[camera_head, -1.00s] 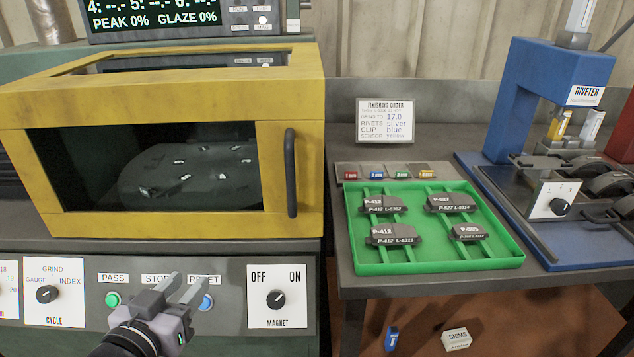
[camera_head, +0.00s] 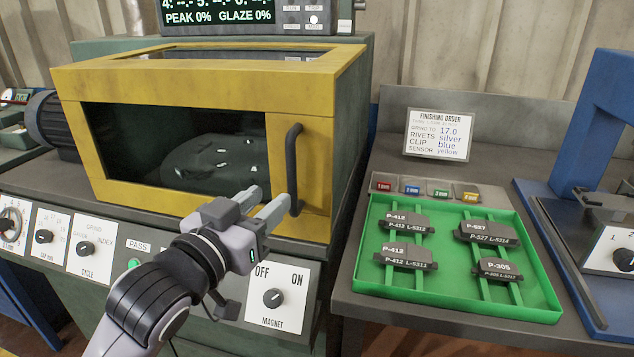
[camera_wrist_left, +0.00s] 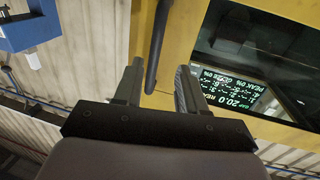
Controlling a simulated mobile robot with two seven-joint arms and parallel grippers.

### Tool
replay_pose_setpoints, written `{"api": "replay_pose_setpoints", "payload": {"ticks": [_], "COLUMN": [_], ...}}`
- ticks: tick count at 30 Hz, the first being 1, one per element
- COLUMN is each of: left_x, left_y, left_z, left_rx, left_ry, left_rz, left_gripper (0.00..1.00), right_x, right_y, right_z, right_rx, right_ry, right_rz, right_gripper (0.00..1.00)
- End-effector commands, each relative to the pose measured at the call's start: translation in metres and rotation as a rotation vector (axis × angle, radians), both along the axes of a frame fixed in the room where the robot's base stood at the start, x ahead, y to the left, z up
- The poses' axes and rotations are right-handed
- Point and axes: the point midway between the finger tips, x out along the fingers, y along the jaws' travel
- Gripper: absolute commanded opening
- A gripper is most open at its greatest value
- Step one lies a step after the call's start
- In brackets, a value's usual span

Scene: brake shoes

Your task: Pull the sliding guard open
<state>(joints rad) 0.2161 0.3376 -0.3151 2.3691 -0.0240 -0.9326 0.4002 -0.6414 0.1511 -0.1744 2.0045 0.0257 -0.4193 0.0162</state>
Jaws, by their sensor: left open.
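The sliding guard (camera_head: 190,215) is a yellow frame with a dark window on the front of the grinder, and it covers the front. A dark vertical bar handle (camera_head: 293,165) is fixed near its right edge. My left gripper (camera_head: 270,200) is open, in front of the guard near the handle's lower end. In the left wrist view, the handle (camera_wrist_left: 157,45) shows between and beyond the open fingers (camera_wrist_left: 158,85); they do not visibly grip it. Through the window I see a round dark table (camera_head: 212,160) with small light pieces. My right gripper is out of view.
Below the guard is a control panel with the magnet knob (camera_head: 273,298), close under my left gripper. To the right, a green tray (camera_head: 545,300) holding several brake shoes sits on a grey bench, with a blue riveter (camera_head: 605,130) beyond it.

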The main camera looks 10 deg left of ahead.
Motion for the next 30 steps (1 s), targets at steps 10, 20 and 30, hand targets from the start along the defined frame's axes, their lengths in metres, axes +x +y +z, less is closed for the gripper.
{"api": "replay_pose_setpoints", "payload": {"ticks": [10, 20, 30], "left_x": [0.010, 0.052, 0.068], "left_y": [-0.003, -0.013, -0.017], "left_z": [0.008, 0.007, 0.007], "left_rx": [-0.003, -0.003, -0.002], "left_ry": [-0.015, -0.013, -0.014], "left_rz": [0.000, -0.001, -0.001], "left_gripper": [0.40, 0.40, 0.40], "right_x": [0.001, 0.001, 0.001], "right_y": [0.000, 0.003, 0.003], "right_z": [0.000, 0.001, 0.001], "right_rx": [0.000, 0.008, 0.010], "right_ry": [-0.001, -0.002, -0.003], "right_rz": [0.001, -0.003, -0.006], "right_gripper": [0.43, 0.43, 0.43]}}
